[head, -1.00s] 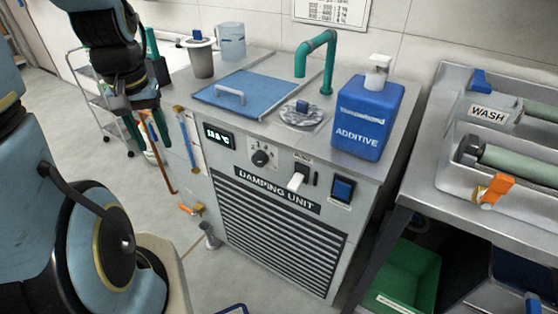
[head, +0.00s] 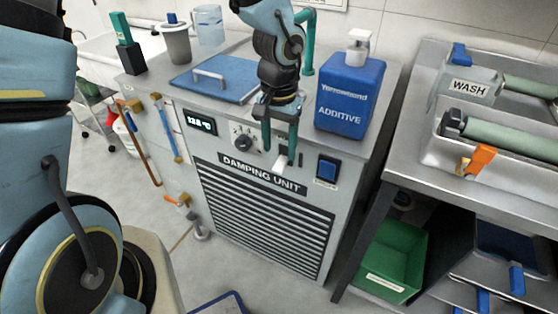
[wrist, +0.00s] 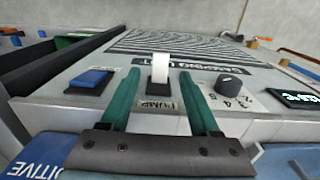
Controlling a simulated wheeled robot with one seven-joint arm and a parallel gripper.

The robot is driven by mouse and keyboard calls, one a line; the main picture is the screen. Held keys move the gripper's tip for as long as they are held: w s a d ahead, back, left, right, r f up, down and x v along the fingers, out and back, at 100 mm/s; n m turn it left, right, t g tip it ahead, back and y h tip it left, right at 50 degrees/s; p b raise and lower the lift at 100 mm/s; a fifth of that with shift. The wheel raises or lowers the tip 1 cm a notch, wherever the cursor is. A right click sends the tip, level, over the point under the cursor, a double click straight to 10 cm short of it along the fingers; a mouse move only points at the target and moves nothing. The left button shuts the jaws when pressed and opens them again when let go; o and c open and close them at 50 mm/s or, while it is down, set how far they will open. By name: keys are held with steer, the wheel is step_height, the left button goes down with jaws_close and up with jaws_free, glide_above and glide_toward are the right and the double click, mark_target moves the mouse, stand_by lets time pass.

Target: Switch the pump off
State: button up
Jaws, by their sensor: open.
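The damping unit (head: 262,225) is a grey cabinet with a slatted front and a control panel above it. The pump switch is a white lever (wrist: 161,68) on a dark base, with a PUMP label beside it in the wrist view. In the head view, the white lever tip (head: 281,163) shows just below my gripper (head: 280,155). My gripper is open and empty. In the wrist view, its two teal fingers (wrist: 160,88) lie on either side of the lever, with visible gaps. I cannot tell whether they reach to its depth.
A blue rocker switch (head: 327,169) is right of the lever, and a black knob (head: 243,138) and a temperature display (head: 199,122) are left of it. A blue additive bottle (head: 350,95) stands on top. A steel bench (head: 500,205) with rollers stands to the right.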

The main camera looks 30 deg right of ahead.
mark_target(279, 166)
step_height(279, 166, down, 5)
steer(key=shift+f, duration=0.1)
stand_by(0.3)
jaws_close()
stand_by(0.4)
